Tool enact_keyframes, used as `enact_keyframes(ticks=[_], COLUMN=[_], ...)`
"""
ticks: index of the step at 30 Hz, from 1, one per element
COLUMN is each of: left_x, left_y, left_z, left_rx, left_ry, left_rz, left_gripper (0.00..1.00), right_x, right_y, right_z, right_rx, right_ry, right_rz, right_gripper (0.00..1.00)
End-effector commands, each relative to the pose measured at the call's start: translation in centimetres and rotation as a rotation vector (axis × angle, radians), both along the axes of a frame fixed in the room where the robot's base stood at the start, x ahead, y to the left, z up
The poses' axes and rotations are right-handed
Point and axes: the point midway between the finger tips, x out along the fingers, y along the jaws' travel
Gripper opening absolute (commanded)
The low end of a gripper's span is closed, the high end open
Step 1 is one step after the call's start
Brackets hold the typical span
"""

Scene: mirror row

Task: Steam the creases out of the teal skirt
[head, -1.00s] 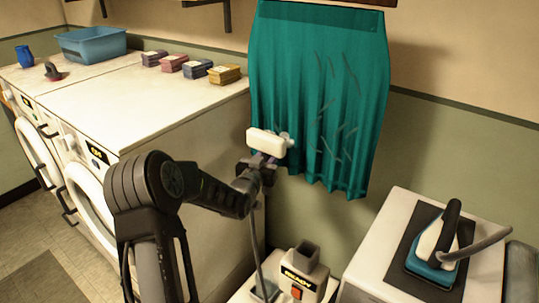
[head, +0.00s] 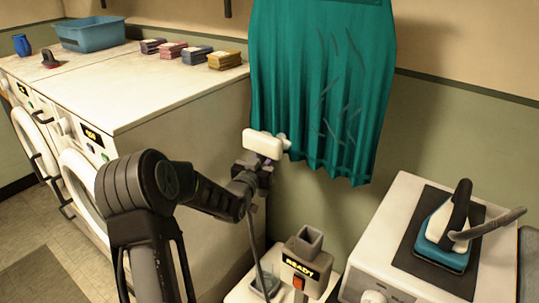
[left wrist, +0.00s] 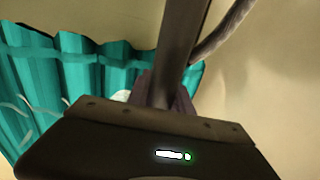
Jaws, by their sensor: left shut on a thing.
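The teal skirt (head: 318,85) hangs against the wall in the head view, with grey crease lines on its middle and right side. Its hem also shows in the left wrist view (left wrist: 85,75). My left gripper (head: 256,168) is shut on the steamer head (head: 263,144), a white block at the skirt's lower left edge. I cannot tell whether it touches the cloth. A hose runs down from it to the steamer base (head: 305,262), which has a READY label and a red switch. My right gripper is not in view.
A blue and white iron (head: 447,235) stands on a dark mat on a white surface (head: 375,245) at the right. White machines (head: 150,90) at the left carry a blue basket (head: 92,38) and several folded stacks (head: 197,55).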

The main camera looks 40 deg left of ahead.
Motion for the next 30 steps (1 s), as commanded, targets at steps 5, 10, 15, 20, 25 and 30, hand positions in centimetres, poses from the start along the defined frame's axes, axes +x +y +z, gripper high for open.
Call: enact_keyframes(ticks=[5,10,15,20,25,30], left_x=[-1.3,-2.3,-2.8,-2.9,-2.9,-2.8], left_y=[0.0,0.0,-0.1,-0.1,-0.1,-0.3], left_z=[0.0,0.1,0.1,0.1,0.1,0.0], left_rx=[0.002,0.002,0.001,0.001,0.001,0.017], left_ry=[0.000,-0.002,-0.003,-0.003,-0.002,-0.003], left_rz=[0.000,0.000,0.000,0.000,-0.001,0.004], left_gripper=[0.00,0.00,0.00,0.00,0.00,0.00], right_x=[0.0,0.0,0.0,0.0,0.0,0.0], right_y=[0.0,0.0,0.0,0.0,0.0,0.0], right_z=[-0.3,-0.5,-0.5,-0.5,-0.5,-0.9], right_rx=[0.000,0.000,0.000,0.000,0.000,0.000], right_ry=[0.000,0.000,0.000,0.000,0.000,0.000], right_rz=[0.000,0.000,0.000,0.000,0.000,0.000], right_gripper=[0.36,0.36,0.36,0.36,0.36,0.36])
